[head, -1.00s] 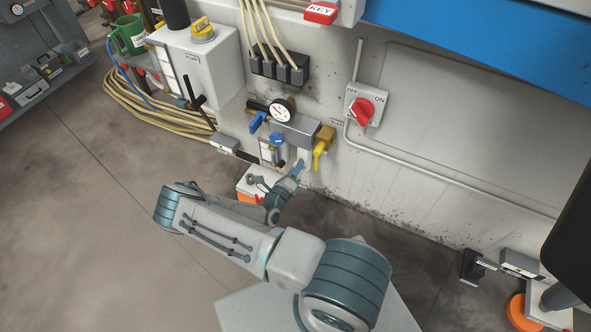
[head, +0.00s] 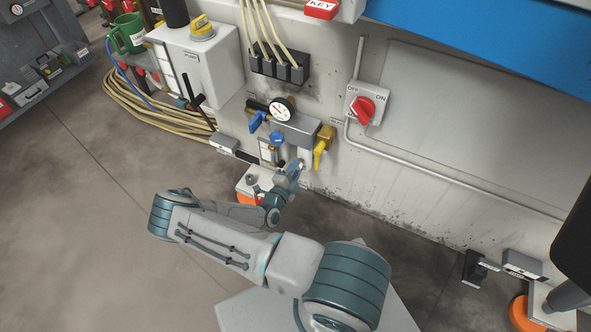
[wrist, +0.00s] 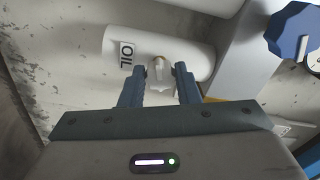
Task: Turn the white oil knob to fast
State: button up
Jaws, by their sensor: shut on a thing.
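The white oil knob (wrist: 159,70) sits on the front of a white cylinder (wrist: 185,55) with an OIL label (wrist: 126,52) beside the knob in the wrist view. My gripper (wrist: 159,82) is shut on the knob, with one dark finger on each side of it. In the head view my gripper (head: 297,168) is at the lower white part of the wall unit, and it hides the knob there. I cannot read any speed marks or the knob's exact setting.
Around my gripper are a blue knob (head: 277,139), a yellow valve handle (head: 319,152), a pressure gauge (head: 282,110) and a blue lever (head: 257,121). A red switch (head: 362,109) is on the wall to the right. The floor (head: 90,230) at left is clear.

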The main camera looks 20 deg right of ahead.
jog(key=shift+s+n, duration=0.1)
jog(key=shift+n, duration=0.5)
jog(key=o, duration=1)
jog(key=p+v, duration=0.1)
jog(key=v, duration=1.2)
jog(key=shift+s+a, duration=0.25)
jog(key=shift+a, duration=0.05)
jog(key=shift+p, duration=0.3)
